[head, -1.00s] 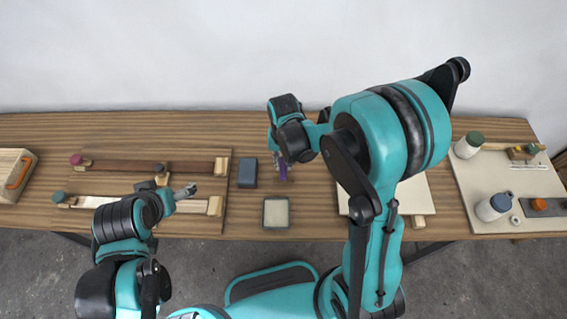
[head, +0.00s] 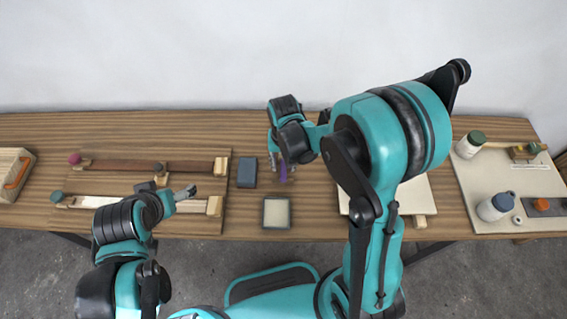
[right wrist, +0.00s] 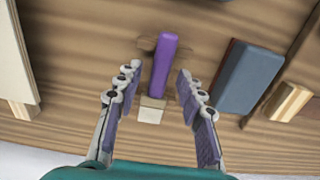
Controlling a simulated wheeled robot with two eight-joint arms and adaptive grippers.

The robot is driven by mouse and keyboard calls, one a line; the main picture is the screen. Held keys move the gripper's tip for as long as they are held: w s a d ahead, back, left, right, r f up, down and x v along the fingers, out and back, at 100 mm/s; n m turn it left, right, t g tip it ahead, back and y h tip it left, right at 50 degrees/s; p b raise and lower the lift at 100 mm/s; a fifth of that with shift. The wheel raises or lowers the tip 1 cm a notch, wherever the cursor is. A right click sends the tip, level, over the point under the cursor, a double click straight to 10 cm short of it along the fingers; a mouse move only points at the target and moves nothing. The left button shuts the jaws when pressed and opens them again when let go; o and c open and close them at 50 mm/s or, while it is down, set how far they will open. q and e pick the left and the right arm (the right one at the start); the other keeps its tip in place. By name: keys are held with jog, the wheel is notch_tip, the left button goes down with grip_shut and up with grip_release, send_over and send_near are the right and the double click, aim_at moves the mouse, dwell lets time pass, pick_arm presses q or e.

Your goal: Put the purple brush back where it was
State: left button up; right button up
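The purple brush (head: 283,173) is on the table near its middle, under my right gripper (head: 283,163). In the right wrist view the purple handle (right wrist: 165,62) and the pale bristle end (right wrist: 151,111) show between the fingers of my right gripper (right wrist: 160,72). The fingers are spread, with a gap on both sides of the brush. A darker brown patch (right wrist: 147,44) shows on the wood around the handle; I cannot tell whether it is a shadow or a mark. My left gripper (head: 186,192) is over the left board; its opening is unclear.
A dark blue-grey block (head: 247,173) lies left of the brush, and a pale-topped square block (head: 276,212) is in front. A wooden board (head: 120,181) with two strips is at left. A cream board (head: 419,196) and a tray with bottles (head: 493,167) are at right.

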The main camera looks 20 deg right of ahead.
aim_at(284, 167)
jog(key=shift+r+p, duration=0.4)
jog(key=shift+r, duration=0.05)
notch_tip(284, 167, up, 11)
jog(key=p, duration=0.4)
jog(key=s+d+r+n+t, duration=0.3)
jog(key=s+r+t, duration=0.4)
jog(key=s, duration=0.3)
jog(key=shift+s+d+r, duration=0.15)
jog(key=shift+d+r, duration=0.7)
jog(key=shift+r, duration=0.05)
notch_tip(284, 167, down, 7)
jog(key=b, duration=0.7)
